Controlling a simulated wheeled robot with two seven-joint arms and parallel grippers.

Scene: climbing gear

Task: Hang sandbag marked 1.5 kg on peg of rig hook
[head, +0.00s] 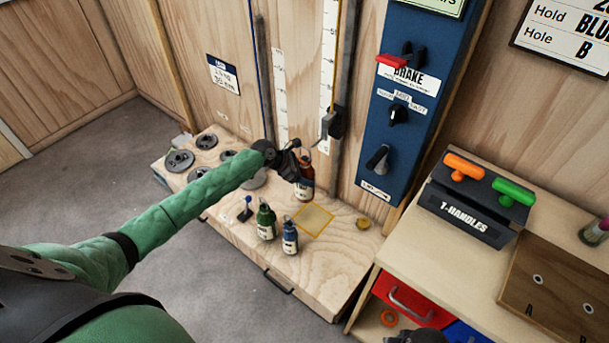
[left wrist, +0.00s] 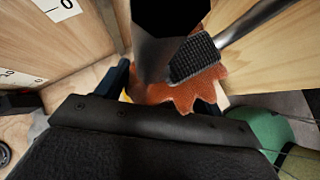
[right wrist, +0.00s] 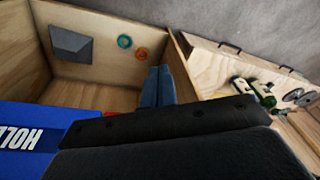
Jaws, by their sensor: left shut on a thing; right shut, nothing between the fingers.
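A red-brown sandbag (head: 306,184) is gripped near its top by my left gripper (head: 302,164). Its label is too small to read. In the left wrist view the bag's orange-brown ruffled top (left wrist: 150,92) shows between the fingers, partly hidden by a dark part and a grey bar with a ridged pad (left wrist: 194,60). The rig's dark carriage with a hook (head: 332,124) is just above and right of my left gripper; I cannot tell whether the bag touches the peg. My right gripper (right wrist: 160,86) is shut and empty.
A green bottle-shaped bag (head: 266,222) and a blue one (head: 290,238) stand on the wooden platform (head: 335,265) beside a yellow-outlined square (head: 314,218). Weight discs (head: 180,161) lie at left. The blue brake panel (head: 385,130) and T-handle box (head: 470,212) stand right.

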